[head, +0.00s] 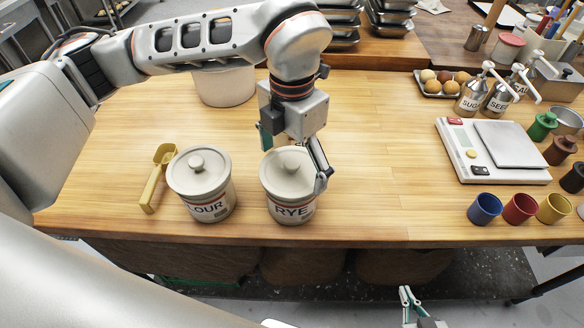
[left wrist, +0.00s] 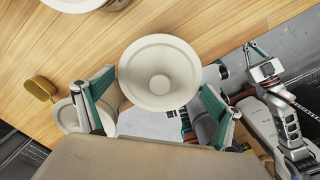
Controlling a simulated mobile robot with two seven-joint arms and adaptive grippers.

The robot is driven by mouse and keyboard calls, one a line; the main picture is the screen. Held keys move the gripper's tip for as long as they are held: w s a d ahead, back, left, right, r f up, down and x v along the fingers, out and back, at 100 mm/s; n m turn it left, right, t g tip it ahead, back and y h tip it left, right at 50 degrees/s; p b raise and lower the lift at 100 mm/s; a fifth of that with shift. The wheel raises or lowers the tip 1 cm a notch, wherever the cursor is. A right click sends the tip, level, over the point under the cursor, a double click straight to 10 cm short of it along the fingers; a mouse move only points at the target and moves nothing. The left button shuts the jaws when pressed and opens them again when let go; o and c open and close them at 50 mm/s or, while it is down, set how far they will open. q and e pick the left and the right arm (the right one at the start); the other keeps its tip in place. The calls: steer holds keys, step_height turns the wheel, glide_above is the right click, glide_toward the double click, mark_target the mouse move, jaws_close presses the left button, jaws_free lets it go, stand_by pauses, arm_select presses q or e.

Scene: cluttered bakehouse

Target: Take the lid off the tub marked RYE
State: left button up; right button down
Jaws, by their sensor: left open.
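The RYE tub (head: 291,207) is a cream pot with a dark label, standing upright near the table's front edge. Its round pale lid (head: 285,178) sits on top; the lid and its central knob also show in the left wrist view (left wrist: 160,62). My left gripper (head: 293,163) points down over this lid, open, with one finger to each side and the lid between them. Whether either finger touches the lid is unclear. My right gripper (head: 406,300) is low in front of the table, away from the tub; its jaw gap is too small to judge.
The lidded FLOUR tub (head: 205,207) stands close left of the RYE tub, with a yellow scoop (head: 155,180) beyond it. A white container (head: 224,88) stands behind. A scale (head: 490,150) and coloured cups (head: 519,208) are at right. Table right of the RYE tub is clear.

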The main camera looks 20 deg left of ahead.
arm_select(q)
steer(key=c, duration=1)
steer(key=shift+s, duration=0.1)
steer(key=shift+c, duration=1.2)
steer(key=shift+f, duration=0.1)
